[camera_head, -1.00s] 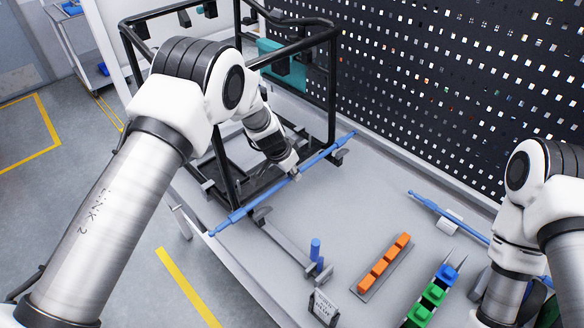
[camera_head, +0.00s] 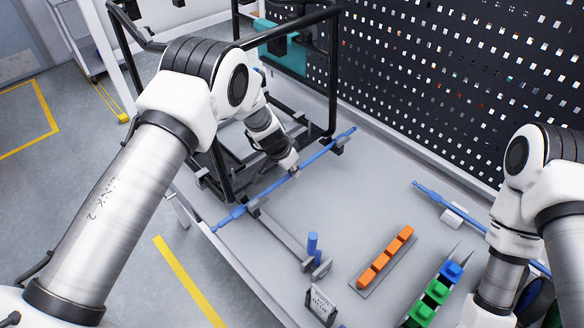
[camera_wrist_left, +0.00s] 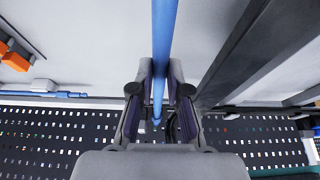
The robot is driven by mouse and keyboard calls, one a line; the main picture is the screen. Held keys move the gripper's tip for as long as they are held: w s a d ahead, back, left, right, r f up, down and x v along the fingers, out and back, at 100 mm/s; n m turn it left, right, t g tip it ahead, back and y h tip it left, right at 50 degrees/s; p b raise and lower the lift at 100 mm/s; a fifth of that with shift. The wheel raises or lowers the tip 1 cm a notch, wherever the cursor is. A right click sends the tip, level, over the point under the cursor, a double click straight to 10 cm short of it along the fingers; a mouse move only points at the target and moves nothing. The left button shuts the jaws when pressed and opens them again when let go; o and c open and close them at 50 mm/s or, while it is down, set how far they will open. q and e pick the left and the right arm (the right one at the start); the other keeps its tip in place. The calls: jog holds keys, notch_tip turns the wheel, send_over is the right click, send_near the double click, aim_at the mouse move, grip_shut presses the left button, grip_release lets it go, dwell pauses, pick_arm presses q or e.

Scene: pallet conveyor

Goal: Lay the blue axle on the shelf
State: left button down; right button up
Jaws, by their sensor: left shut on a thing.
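The blue axle (camera_head: 320,156) is a long thin rod, gripped near its middle by my left gripper (camera_head: 293,172). It slants from lower left to upper right over the pale table. The left wrist view shows the axle (camera_wrist_left: 164,50) running between the two shut fingers (camera_wrist_left: 158,95). Grey brackets show close beneath it near both ends, one at the left (camera_head: 253,208) and one at the right (camera_head: 338,149). I cannot tell whether the axle touches them, or which surface is the shelf. My right gripper is cut off below the picture.
A black tube frame (camera_head: 334,70) stands behind and left of the axle, close to my left arm. A second blue axle (camera_head: 435,196) lies at right on a white block. An orange block row (camera_head: 385,258), green blocks (camera_head: 429,302) and a blue peg (camera_head: 313,245) stand in front.

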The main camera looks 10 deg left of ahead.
pick_arm(q)
jog(key=c, duration=1.1)
grip_release()
jog(key=shift+s+d, duration=0.1)
jog(key=shift+c, duration=0.2)
pick_arm(e)
jog(key=shift+s, duration=0.1)
